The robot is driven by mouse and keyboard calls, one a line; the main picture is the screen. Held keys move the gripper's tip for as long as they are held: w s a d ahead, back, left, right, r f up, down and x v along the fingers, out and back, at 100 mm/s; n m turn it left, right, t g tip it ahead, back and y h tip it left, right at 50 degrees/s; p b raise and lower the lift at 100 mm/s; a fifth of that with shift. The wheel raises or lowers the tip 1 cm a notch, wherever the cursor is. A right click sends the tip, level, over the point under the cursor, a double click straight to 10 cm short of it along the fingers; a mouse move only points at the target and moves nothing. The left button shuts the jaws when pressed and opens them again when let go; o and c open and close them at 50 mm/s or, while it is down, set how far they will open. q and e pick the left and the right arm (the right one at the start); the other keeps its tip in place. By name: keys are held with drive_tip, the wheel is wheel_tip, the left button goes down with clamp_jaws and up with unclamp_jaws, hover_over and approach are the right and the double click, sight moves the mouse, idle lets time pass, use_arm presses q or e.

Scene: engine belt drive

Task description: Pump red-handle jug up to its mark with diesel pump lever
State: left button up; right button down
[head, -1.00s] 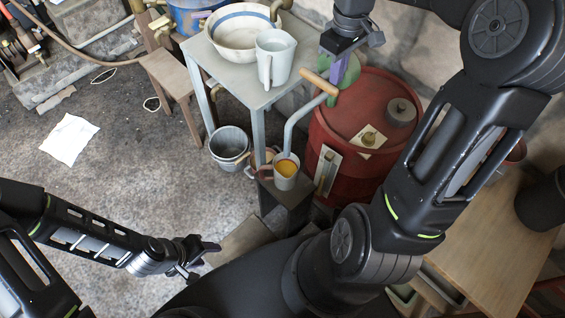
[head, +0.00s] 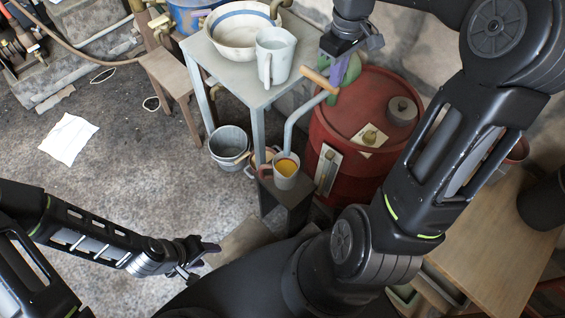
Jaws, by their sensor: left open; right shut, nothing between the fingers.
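The jug with the red handle (head: 285,182) stands upright on a dark stand, with yellow liquid (head: 286,167) in it. Its mark cannot be made out. A grey bent spout (head: 290,131) comes down over its mouth from the pump on the red drum (head: 340,129). The wooden bar of the pump lever (head: 319,80) is just below my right gripper (head: 338,62). That gripper is shut; whether it touches the lever I cannot tell. A green and purple part (head: 351,70) shows beside it. My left gripper (head: 207,258) is open and empty at the lower left, well away from the jug.
A grey table (head: 231,72) holds a wide bowl (head: 240,36) and a pale jug (head: 272,58). A wooden table (head: 490,235) is at the right. The floor at left is open, with a white sheet (head: 68,138).

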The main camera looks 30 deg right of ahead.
drive_tip(key=shift+f, duration=0.35)
wheel_tip(320, 180, up, 10)
drive_tip(key=p, duration=0.8)
drive_tip(key=shift+r, duration=0.15)
